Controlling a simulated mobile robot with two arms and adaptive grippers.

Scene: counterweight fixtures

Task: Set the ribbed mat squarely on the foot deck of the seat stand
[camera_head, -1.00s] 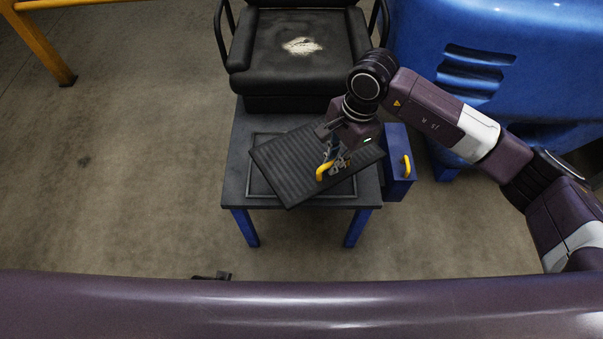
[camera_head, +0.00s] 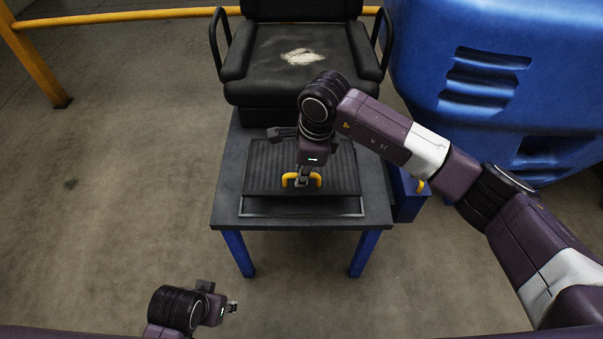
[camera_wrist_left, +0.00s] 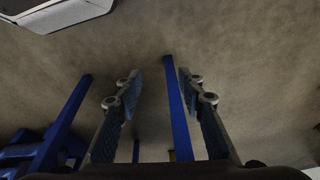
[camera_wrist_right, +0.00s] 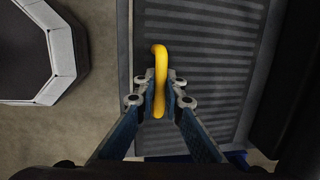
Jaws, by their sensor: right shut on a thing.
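The dark ribbed mat (camera_head: 262,170) is over the foot deck (camera_head: 228,205) of the seat stand, its edges roughly parallel to the deck's. A strip of the deck's rectangular outline shows in front of the mat's near edge. I cannot tell whether the mat touches the deck or hangs just above it. My right gripper (camera_head: 302,182) is shut on the mat's yellow handle (camera_wrist_right: 160,70), with the ribs beside it in the right wrist view. My left gripper (camera_head: 232,307) is low at the front left, away from the stand; its fingers are apart and empty in the left wrist view (camera_wrist_left: 154,75).
The black seat (camera_head: 300,60) with a worn pale patch rises behind the deck. A blue box (camera_head: 408,200) with a yellow handle is at the deck's right side. A large blue machine (camera_head: 430,60) stands at right. A yellow rail (camera_head: 130,17) runs behind. Floor at left is clear.

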